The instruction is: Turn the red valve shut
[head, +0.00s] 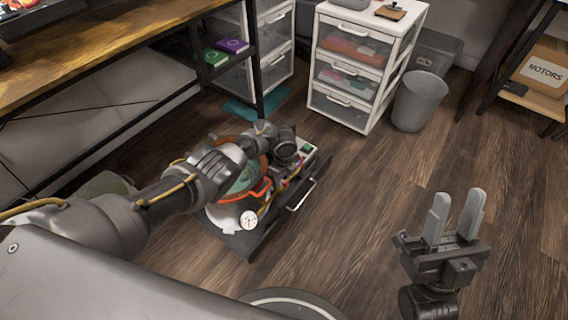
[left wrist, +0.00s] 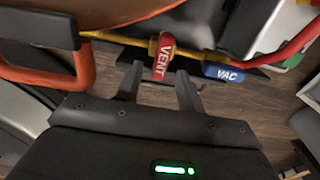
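The red valve handle (left wrist: 163,57), marked VENT, sits on a thin yellow pipe in the left wrist view. It stands crosswise to the pipe. My left gripper (left wrist: 160,82) is open, its two fingers apart on either side of the handle's lower end, with a visible gap on each side. In the head view my left arm reaches over the pot-and-pump unit, hiding the valve and fingertips. The pot (head: 225,213) has an orange rim and a round white gauge (head: 248,220). My right gripper (head: 457,218) is open and empty above the floor, at lower right.
A blue handle marked VAC (left wrist: 224,73) sits close right of the red one, with a red hose beyond it. An orange bar handle (left wrist: 82,68) is at left. A drawer cabinet (head: 345,113) and grey bin (head: 418,101) stand behind. Floor at right is clear.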

